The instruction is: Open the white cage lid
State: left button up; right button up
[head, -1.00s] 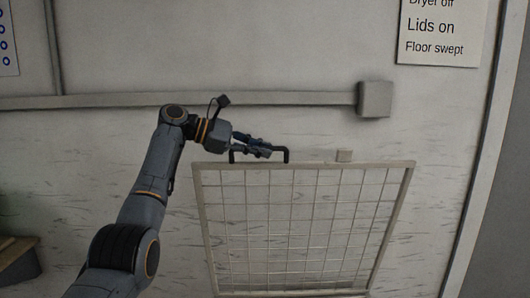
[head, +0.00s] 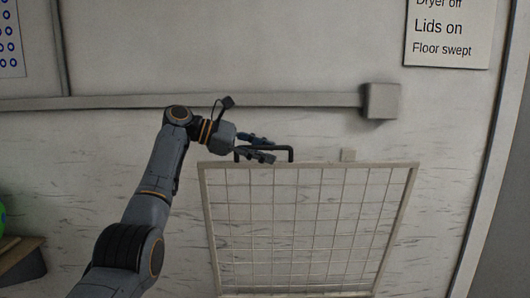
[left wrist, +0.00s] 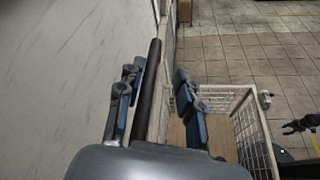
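The white cage lid (head: 311,165) is a pale frame with wire mesh, standing raised and facing me in the head view. A black handle (head: 291,154) sits on its top edge. My left gripper (head: 272,149) is at the handle's left part, its fingers spread. In the left wrist view, the dark handle bar (left wrist: 148,90) runs between the parted fingers, nearer the left one. The white cage (left wrist: 247,135) shows below with a brown floor inside. A dark shape at the right edge, perhaps my right gripper (left wrist: 299,125), is too small to read.
The wall behind carries a grey conduit with a box (head: 380,101) and a sign (head: 447,35). A brown shelf (head: 20,262) with a green item is at left. Tiled floor (left wrist: 245,60) lies open beyond the cage.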

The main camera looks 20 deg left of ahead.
pick_arm(q)
jog(key=v, duration=1.1)
jog(key=shift+a, duration=0.3)
jog(key=shift+s, duration=0.1)
